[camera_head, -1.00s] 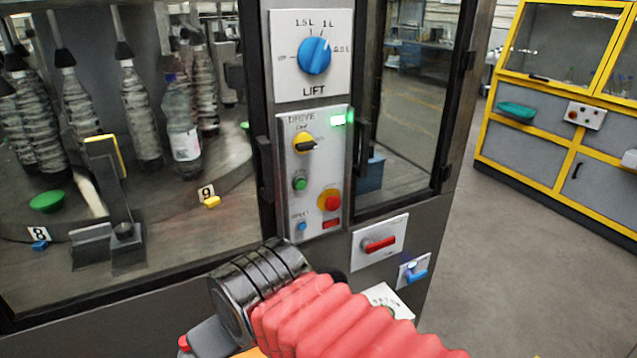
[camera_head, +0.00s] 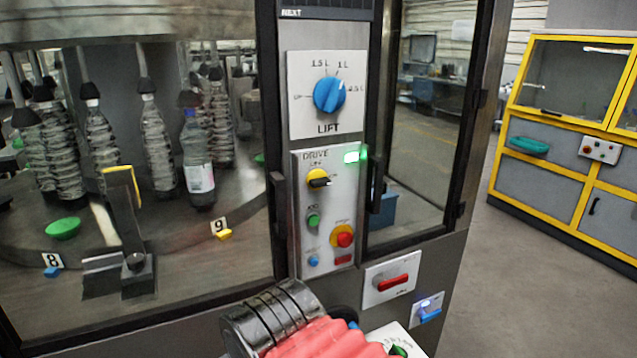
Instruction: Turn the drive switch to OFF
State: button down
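The drive switch (camera_head: 318,179) is a yellow knob with a black handle on the upper part of the grey DRIVE panel (camera_head: 344,215). Its handle lies roughly sideways, pointing right; the small position marks are too blurred to read surely. A green lamp (camera_head: 356,155) is lit at the panel's top right. My arm, with a metal cuff and red bellows, reaches in from the bottom, below the panel and apart from it. The gripper's fingers are not visible.
Above is the blue LIFT knob (camera_head: 329,95). Below the switch are a green button (camera_head: 313,221) and a red emergency button (camera_head: 343,236). Dark door handles (camera_head: 279,208) flank the panel.

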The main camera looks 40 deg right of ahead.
aim_at(317, 179)
jog(key=k, duration=1.35)
jog(key=u, duration=0.45)
jog(key=i, duration=1.05)
jog(key=u, duration=0.05)
